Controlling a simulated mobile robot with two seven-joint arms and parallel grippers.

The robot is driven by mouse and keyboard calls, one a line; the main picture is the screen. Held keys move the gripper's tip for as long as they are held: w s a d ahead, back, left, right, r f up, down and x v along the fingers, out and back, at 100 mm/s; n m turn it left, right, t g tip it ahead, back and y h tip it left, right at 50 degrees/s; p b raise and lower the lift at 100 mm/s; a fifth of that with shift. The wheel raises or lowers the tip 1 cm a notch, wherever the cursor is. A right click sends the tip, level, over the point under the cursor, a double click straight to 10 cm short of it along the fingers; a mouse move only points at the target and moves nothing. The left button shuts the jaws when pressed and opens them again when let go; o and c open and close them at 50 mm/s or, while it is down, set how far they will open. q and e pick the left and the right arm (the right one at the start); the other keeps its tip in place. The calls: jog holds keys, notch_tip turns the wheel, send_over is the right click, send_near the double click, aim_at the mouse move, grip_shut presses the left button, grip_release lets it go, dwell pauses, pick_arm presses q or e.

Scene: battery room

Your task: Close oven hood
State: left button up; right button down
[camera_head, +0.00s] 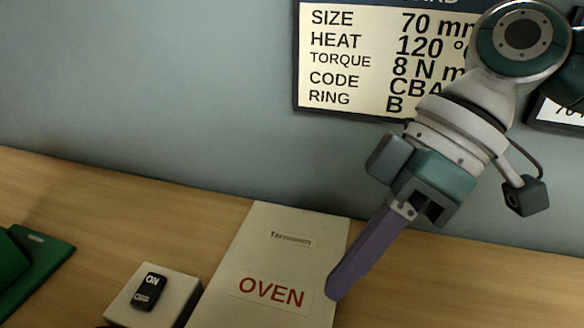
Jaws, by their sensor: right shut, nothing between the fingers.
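A white oven panel (225,275) with red "OVEN" lettering and a smaller label stands at the bottom middle, cut off by the lower edge. I cannot tell whether this face is the hood or the oven body, or how far the hood is open. My right gripper (335,290) comes down from the upper right. Its purple fingers are shut together and empty. The fingertips overlap the panel's right edge, and I cannot tell whether they touch it. My left gripper is not in view.
A white switch box (178,295) with a black ON switch stands left of the oven panel. A green object (45,262) lies at the far left. The wooden bench (110,220) is bare behind them. A sign (345,60) hangs on the grey wall.

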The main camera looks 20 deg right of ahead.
aim_at(324, 300)
jog(key=x, duration=0.4)
jog(key=shift+s+a+f+p, duration=0.2)
jog(key=shift+s+a+p, duration=0.2)
jog(key=shift+s+a, duration=0.2)
jog(key=shift+s+a+f+p, duration=0.2)
jog(key=shift+s+a+p, duration=0.15)
jog(key=shift+s+a, duration=0.25)
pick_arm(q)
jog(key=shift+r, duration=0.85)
pick_arm(e)
jog(key=shift+s+a+f, duration=0.15)
jog(key=shift+s+a, duration=0.15)
jog(key=shift+a, duration=0.05)
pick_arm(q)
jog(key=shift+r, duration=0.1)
